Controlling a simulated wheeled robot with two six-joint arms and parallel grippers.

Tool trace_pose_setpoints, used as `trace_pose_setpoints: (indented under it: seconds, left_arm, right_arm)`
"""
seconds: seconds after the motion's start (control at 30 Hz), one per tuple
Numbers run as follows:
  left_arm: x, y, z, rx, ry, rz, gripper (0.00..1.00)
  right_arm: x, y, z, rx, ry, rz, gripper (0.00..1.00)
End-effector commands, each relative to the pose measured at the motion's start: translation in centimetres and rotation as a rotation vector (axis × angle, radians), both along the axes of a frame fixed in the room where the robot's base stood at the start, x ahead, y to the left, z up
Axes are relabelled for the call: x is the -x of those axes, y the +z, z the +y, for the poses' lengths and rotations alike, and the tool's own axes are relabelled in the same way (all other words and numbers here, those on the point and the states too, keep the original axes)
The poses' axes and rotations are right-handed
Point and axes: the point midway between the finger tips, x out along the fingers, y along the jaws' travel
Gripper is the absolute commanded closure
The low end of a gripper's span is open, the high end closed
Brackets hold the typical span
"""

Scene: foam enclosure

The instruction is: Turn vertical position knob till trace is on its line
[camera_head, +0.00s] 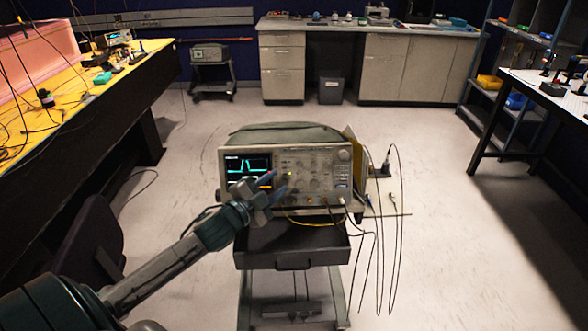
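An oscilloscope (328,190) stands on a wheeled cart in the middle of the head view. Its dark screen (247,166) shows a cyan trace with a peak in the upper half and an orange line lower down. Several knobs and buttons sit on the panel right of the screen; which one is the vertical position knob is too small to tell. My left gripper (279,184) reaches in from the left, its two blue-tipped fingers spread apart in front of the knobs near the screen's right edge. Whether a knob lies between the fingers is unclear. My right gripper is not in view.
Cables hang at the cart's right side, beside a small shelf (388,205). A drawer (291,248) is below the oscilloscope. A yellow-topped bench (100,95) and a dark chair (88,245) are at left. The floor right of the cart is clear.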

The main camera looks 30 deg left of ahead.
Motion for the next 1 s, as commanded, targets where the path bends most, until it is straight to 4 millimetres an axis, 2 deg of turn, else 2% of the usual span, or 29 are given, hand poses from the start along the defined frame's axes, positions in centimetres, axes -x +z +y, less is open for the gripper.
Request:
trace_pose_setpoints:
  seconds: [0.6,0.8,1.0]
  left_arm:
    - [-7.2,0.0,-0.7,0.004,0.002,0.001,0.65]
    - [-8.1,0.0,-0.9,0.002,0.0,0.002,0.65]
    - [-8.2,0.0,-0.9,0.0,0.0,0.001,0.65]
  right_arm:
    - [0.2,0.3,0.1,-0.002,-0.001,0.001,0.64]
    - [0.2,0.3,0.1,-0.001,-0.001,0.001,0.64]
    - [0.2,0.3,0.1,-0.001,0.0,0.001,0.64]
